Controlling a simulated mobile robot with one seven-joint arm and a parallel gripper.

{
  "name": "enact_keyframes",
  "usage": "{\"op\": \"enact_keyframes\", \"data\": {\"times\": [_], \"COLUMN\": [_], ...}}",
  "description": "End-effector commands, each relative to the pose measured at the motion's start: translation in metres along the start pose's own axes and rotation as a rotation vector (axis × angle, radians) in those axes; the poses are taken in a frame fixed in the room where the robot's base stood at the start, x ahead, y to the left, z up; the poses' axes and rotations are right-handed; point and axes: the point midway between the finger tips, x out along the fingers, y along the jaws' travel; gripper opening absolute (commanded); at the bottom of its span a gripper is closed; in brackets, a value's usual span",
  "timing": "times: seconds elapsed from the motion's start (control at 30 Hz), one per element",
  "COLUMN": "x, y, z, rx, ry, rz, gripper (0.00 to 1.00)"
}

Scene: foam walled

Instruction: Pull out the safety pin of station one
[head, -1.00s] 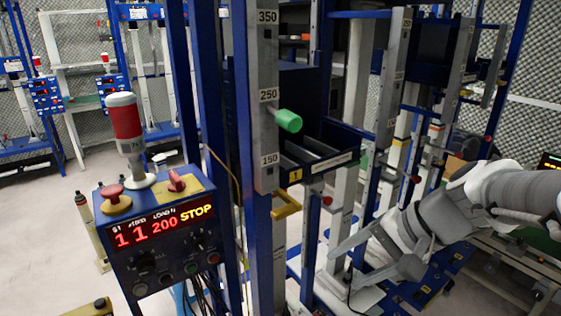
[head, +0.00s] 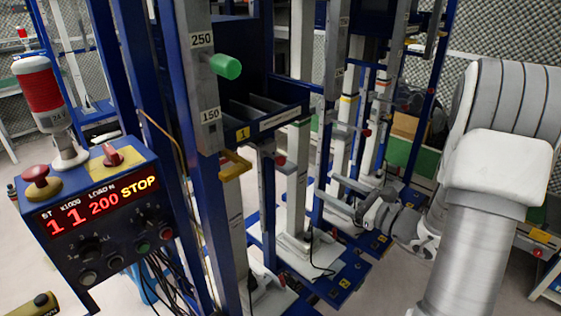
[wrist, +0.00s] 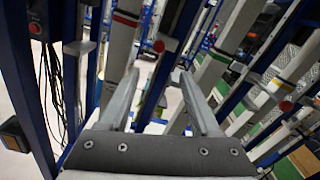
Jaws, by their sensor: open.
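Station one is the nearest blue and grey frame, with a yellow "1" label (head: 243,133) on its bin. A green cylindrical handle (head: 226,66) sticks out of its scaled grey post (head: 206,105) between the 250 and 150 marks. A yellow handle (head: 235,166) sits lower on the same post. Which part is the safety pin is not marked. My gripper (head: 329,186) is open and empty, pointing left, to the right of the post and apart from both handles. In the wrist view its two fingers (wrist: 158,75) are spread with nothing between them.
A control box (head: 95,210) showing 1, 200 and STOP stands left of the post, with a red-and-white lamp (head: 42,90) on top. Dark cables hang below it. More frames with red knobs (head: 280,160) stand behind. The blue bin (head: 285,118) juts out to the right.

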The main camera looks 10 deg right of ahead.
Motion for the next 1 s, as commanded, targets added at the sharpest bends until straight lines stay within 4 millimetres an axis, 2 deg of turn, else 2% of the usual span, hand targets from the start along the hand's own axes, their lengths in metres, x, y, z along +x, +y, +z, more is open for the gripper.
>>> {"op": "enact_keyframes", "data": {"times": [0.17, 0.7, 0.83, 1.0], "x": [0.028, 0.142, 0.158, 0.169], "y": [0.002, 0.003, 0.002, 0.002], "z": [0.001, 0.001, 0.000, 0.000], "rx": [-0.001, -0.002, -0.003, -0.002], "ry": [-0.002, -0.001, 0.000, 0.001], "rz": [0.008, 0.008, 0.007, 0.005], "gripper": [0.64, 0.64, 0.64, 0.64]}}
